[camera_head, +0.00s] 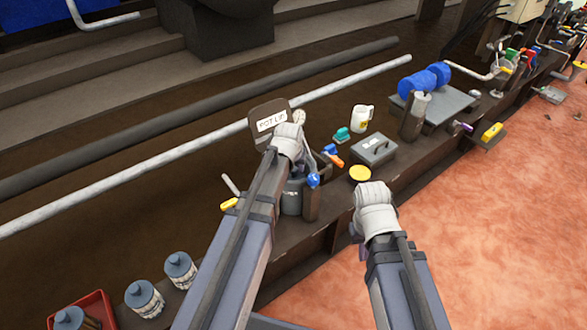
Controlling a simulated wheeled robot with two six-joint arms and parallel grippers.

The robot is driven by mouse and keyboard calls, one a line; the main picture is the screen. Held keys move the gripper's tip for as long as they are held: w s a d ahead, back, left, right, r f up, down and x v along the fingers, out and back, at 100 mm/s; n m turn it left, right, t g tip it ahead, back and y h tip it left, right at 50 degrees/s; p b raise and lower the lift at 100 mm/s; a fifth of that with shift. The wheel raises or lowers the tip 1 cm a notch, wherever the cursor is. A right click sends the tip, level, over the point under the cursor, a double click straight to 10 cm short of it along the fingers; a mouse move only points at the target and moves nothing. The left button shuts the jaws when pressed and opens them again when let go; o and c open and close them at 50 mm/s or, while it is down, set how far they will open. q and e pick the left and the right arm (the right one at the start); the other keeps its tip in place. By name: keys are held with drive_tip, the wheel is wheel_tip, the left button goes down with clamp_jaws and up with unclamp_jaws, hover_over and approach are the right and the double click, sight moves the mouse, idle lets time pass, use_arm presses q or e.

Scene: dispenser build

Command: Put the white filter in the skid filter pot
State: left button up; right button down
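My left gripper (289,135) is above a dark grey pot (291,198) on the bench, beside a dark plate with a white label (271,122). The label seems to begin "POT"; its end is unclear. My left arm hides part of the pot, and I cannot see inside it. I cannot tell whether this is the skid filter pot. My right gripper (371,190) is over the bench's front edge, right of the pot. The fingers of both grippers are too hidden to show their opening or anything held. I cannot pick out the white filter with certainty.
A white mug (360,119), grey box (373,149) and yellow disc (360,174) stand right of the pot. Blue rollers (424,80) sit farther right. Several blue-topped canisters (145,299) and a red tray (97,302) are at lower left. A long pale pipe (130,175) runs behind.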

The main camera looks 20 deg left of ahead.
use_arm(q)
drive_tip(key=shift+o, duration=1.3)
drive_tip(key=shift+r, duration=0.15)
drive_tip(key=a+p+v, duration=0.1)
drive_tip(key=p+v, duration=1)
drive_tip(key=v, duration=0.1)
drive_tip(key=s+d+m+g, duration=0.2)
drive_tip(key=s+d, duration=0.4)
drive_tip(key=s, duration=0.3)
drive_tip(key=s+d+f+m+g, duration=0.1)
drive_tip(key=s+d+m+g, duration=0.2)
drive_tip(key=s+d, duration=0.4)
drive_tip(key=s, duration=0.3)
drive_tip(key=shift+d+f+y, duration=0.2)
drive_tip(key=shift+d+y, duration=0.1)
drive_tip(key=shift+y, duration=0.1)
